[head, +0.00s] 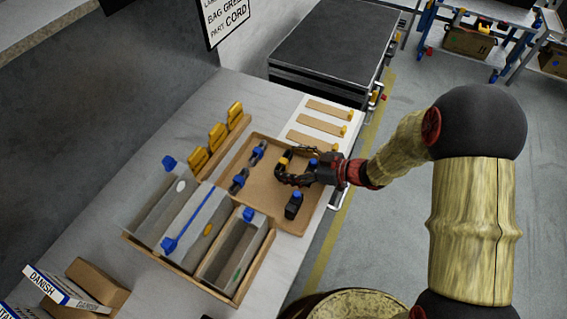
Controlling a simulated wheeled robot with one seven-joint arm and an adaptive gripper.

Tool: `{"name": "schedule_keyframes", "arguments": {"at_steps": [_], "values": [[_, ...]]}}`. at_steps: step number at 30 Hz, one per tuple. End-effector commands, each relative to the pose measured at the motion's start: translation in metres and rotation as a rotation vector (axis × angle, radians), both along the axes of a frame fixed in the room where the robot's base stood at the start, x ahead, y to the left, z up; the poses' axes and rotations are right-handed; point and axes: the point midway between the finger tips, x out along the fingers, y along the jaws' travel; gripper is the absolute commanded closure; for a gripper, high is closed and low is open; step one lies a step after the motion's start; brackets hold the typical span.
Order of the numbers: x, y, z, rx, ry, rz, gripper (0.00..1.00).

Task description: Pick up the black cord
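A wooden tray (262,192) on the bench holds several small black pieces with blue parts, such as one at its front right (293,206). A dark, curved loop with a yellow band, which looks like the black cord (282,172), is over the tray's right half. My gripper (314,172), black with a red wrist, reaches in from the right and meets this loop. The dark fingers blend with the dark loop, so I cannot tell whether they are open or shut on it. A blue part shows right by the fingers.
Grey bins (195,222) in a wooden holder stand left of the tray. Yellow-topped pieces (217,137) stand in a rack behind. A white board with wooden strips (318,126) lies at the back right, near a black-topped cabinet (335,45). Small boxes (97,283) lie at front left.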

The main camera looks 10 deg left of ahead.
Motion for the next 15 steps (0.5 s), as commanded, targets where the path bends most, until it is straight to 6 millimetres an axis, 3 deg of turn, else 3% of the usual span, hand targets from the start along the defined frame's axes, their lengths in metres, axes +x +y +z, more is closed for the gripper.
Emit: {"name": "schedule_keyframes", "arguments": {"at_steps": [11, 15], "values": [[-0.0001, -0.0002, -0.0002, 0.0, 0.0, 0.0, 0.5], [0.0001, -0.0001, 0.0, 0.0, 0.0, 0.0, 0.5]]}}
